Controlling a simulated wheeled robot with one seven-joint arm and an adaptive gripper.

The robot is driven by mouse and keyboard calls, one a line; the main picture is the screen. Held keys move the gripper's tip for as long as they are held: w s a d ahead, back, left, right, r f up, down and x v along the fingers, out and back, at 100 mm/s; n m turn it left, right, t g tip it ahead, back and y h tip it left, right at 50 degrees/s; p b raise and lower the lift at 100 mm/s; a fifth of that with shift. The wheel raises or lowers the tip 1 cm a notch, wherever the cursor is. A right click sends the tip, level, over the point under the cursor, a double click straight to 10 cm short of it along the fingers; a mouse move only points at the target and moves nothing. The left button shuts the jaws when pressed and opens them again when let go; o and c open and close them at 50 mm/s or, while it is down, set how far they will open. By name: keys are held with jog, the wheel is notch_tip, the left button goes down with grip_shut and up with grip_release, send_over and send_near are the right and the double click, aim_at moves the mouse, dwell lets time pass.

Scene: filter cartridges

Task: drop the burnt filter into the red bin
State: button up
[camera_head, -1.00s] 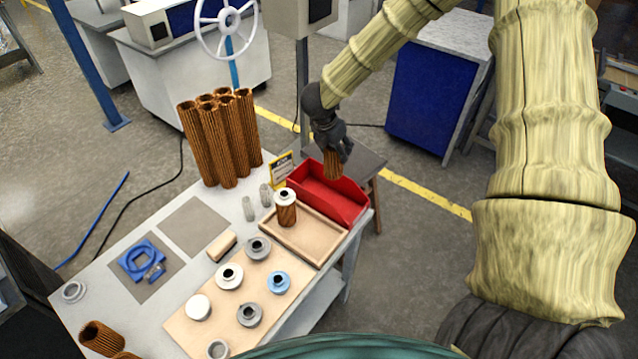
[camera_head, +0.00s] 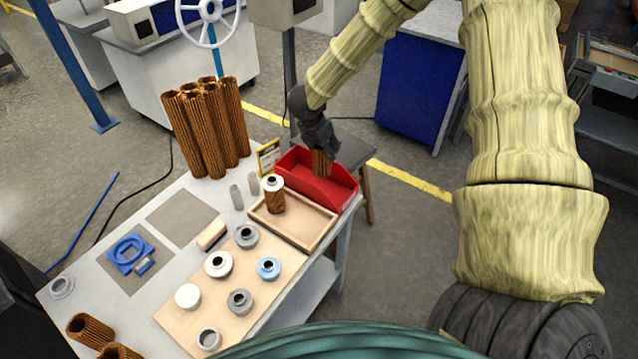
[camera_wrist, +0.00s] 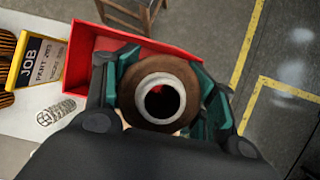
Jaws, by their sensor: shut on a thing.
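My gripper (camera_head: 322,146) is shut on a brown pleated filter (camera_head: 321,164), which hangs upright at the red bin (camera_head: 330,190). In the wrist view the filter (camera_wrist: 160,98) shows its pale round end with a dark hole, between the green finger pads of my gripper (camera_wrist: 160,92). The red bin (camera_wrist: 82,70) lies below and behind it in that view. In the head view the filter's lower end overlaps the bin's inside; whether it touches the bin floor cannot be told.
A wooden tray (camera_head: 296,238) beside the bin holds a white-capped brown filter (camera_head: 274,196). A yellow job sign (camera_head: 269,156) stands by the bin's left end. Several tall brown pleated filters (camera_head: 205,130) stand at the back left. Caps and rings lie on a board (camera_head: 228,290).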

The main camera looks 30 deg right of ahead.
jog(key=o, duration=1.1)
jog(key=shift+w+f, duration=0.25)
jog(key=shift+w, duration=0.1)
jog(key=shift+o, duration=0.2)
jog(key=shift+s+a+r, duration=0.1)
jog(key=shift+s+r, duration=0.05)
jog(key=shift+s, duration=0.05)
jog(key=shift+w, duration=0.1)
jog(key=shift+r, duration=0.15)
jog(key=v, duration=1.1)
jog(key=shift+r, duration=0.35)
jog(key=shift+a, duration=0.15)
